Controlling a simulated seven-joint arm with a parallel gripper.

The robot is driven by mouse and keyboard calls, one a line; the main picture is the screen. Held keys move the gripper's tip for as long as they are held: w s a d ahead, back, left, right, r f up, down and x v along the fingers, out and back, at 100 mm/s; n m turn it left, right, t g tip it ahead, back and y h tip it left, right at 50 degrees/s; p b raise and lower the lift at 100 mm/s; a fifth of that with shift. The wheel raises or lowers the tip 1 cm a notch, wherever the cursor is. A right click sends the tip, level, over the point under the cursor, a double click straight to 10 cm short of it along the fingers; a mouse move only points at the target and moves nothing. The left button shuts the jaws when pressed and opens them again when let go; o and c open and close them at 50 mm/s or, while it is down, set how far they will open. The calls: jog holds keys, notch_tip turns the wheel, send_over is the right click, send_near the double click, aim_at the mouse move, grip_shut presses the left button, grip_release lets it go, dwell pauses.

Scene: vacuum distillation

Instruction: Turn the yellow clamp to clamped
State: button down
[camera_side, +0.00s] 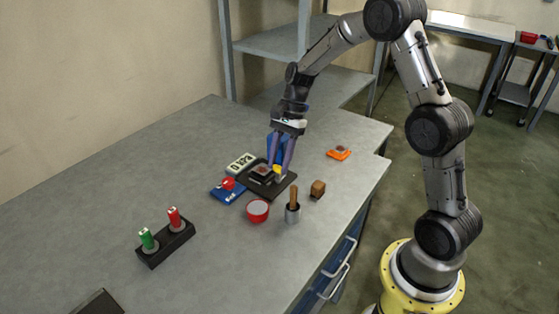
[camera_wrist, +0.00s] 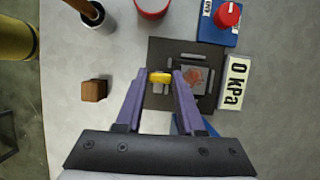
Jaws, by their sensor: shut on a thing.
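The yellow clamp (camera_wrist: 160,77) sits on a dark square plate (camera_wrist: 208,48) and shows between my gripper's fingertips in the wrist view. The gripper (camera_side: 277,166) also shows in the side view. A grey square holder with a reddish-brown piece (camera_wrist: 192,77) lies on the plate beside the right finger. The clamp's exact turn angle is hard to tell.
Close around the plate are a "0 kPa" display (camera_side: 241,163), a blue box with a red knob (camera_side: 228,190), a red bowl (camera_side: 257,211), a cup with a wooden-handled tool (camera_side: 293,212) and a brown cube (camera_side: 318,188). An orange tray (camera_side: 339,153) lies farther back.

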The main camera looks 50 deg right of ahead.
jog(key=n, duration=0.2)
jog(key=n+g, duration=0.1)
jog(key=n, duration=0.1)
jog(key=shift+w+g, duration=0.15)
jog(key=shift+g, duration=0.15)
jog(key=n+g+h, duration=0.1)
jog(key=n, duration=0.3)
jog(key=shift+w+a+n, duration=0.1)
jog(key=shift+n, duration=0.2)
jog(key=n+h, duration=0.1)
jog(key=n, duration=0.1)
jog(key=n+g, duration=0.1)
jog(key=n, duration=0.1)
jog(key=shift+w+a+n+h, duration=0.1)
jog(key=shift+n+h, duration=0.2)
jog(key=shift+h, duration=0.1)
jog(key=n, duration=0.2)
jog(key=n+h, duration=0.1)
jog(key=n, duration=0.1)
jog(key=shift+g+h, duration=0.3)
jog(key=shift+a+n, duration=0.1)
jog(key=shift+n, duration=0.2)
jog(key=c, duration=0.5)
grip_release()
